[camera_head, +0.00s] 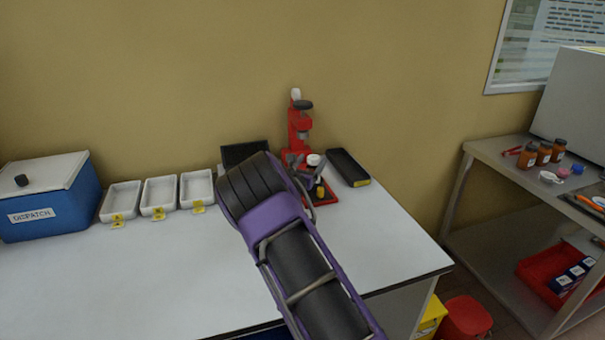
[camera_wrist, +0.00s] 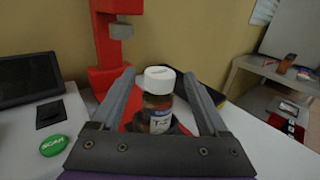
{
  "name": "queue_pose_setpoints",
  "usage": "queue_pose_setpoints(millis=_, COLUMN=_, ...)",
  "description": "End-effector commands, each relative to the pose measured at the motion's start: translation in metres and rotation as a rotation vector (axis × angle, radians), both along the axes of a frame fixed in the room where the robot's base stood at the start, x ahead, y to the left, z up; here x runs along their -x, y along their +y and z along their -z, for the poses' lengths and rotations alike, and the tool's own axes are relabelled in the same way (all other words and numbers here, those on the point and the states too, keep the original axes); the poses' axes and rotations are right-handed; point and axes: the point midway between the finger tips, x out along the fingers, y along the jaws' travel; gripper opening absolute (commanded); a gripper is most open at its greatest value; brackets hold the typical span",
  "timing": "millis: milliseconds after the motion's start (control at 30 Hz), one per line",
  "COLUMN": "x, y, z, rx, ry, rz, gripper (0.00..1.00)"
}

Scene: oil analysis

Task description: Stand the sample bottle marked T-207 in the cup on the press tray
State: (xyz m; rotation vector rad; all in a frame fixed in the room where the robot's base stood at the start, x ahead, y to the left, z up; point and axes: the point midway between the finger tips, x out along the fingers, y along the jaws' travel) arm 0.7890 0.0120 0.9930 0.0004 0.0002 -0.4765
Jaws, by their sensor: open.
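A brown sample bottle (camera_wrist: 158,103) with a white cap stands upright between my gripper's fingers in the wrist view. Its label shows "T-"; the rest of the mark is not readable. Its base sits at a dark ring, seemingly the cup (camera_wrist: 178,128), on the red press tray (camera_wrist: 127,121); how deep it sits is partly hidden. The red press (camera_head: 299,128) rises behind it, and the white cap (camera_head: 314,159) shows in the head view. My gripper (camera_wrist: 161,82) is open, with a finger on each side of the bottle and visible gaps beside the cap.
A green button (camera_wrist: 54,145) and a dark screen (camera_wrist: 28,80) lie left of the press. A black box (camera_head: 348,167) lies to its right. White trays (camera_head: 160,194) and a blue dispatch box (camera_head: 45,200) stand at left. The front table is clear.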

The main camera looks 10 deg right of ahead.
Motion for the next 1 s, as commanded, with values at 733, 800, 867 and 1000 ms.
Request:
queue_pose_setpoints(millis=733, x=0.087, y=0.044, z=0.000, rx=-0.001, ry=0.000, rz=0.000, gripper=0.78)
queue_pose_setpoints(millis=800, x=0.086, y=0.044, z=0.000, rx=-0.001, ry=0.000, rz=0.000, gripper=0.78)
queue_pose_setpoints(millis=867, x=0.086, y=0.044, z=0.000, rx=0.000, ry=0.000, rz=0.000, gripper=0.78)
queue_pose_setpoints(millis=1000, x=0.086, y=0.040, z=-0.004, rx=-0.017, ry=-0.015, rz=0.007, gripper=0.78)
